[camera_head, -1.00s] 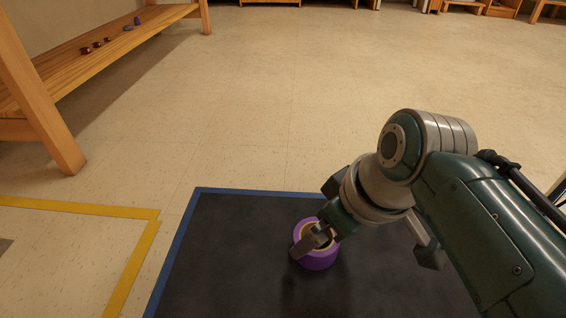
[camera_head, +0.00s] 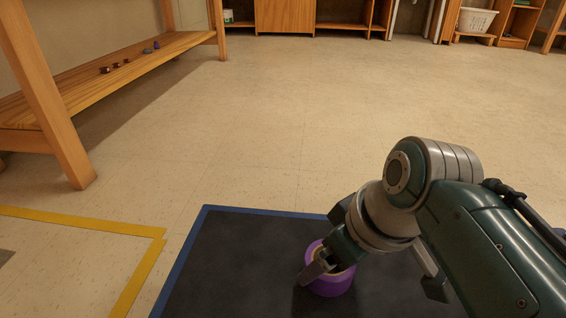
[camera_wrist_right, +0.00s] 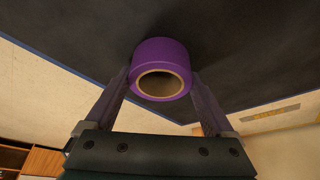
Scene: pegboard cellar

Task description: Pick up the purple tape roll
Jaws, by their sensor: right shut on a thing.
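The purple tape roll (camera_head: 333,287) is at the lower middle of the head view, over the dark mat (camera_head: 240,265). My right gripper (camera_head: 330,266) is shut on it, with one finger showing across its near left side. In the right wrist view the roll (camera_wrist_right: 160,52) sits between the two fingers of the gripper (camera_wrist_right: 160,82), its pale inner core facing the camera. I cannot tell whether the roll touches the mat or is slightly above it. My left gripper is not in view.
The mat has a blue border. Yellow tape (camera_head: 140,275) marks the floor to its left. A wooden bench (camera_head: 130,62) with small objects on its lower shelf stands at the left. Wooden cabinets (camera_head: 285,16) and a white basket (camera_head: 476,20) are at the back. The middle floor is clear.

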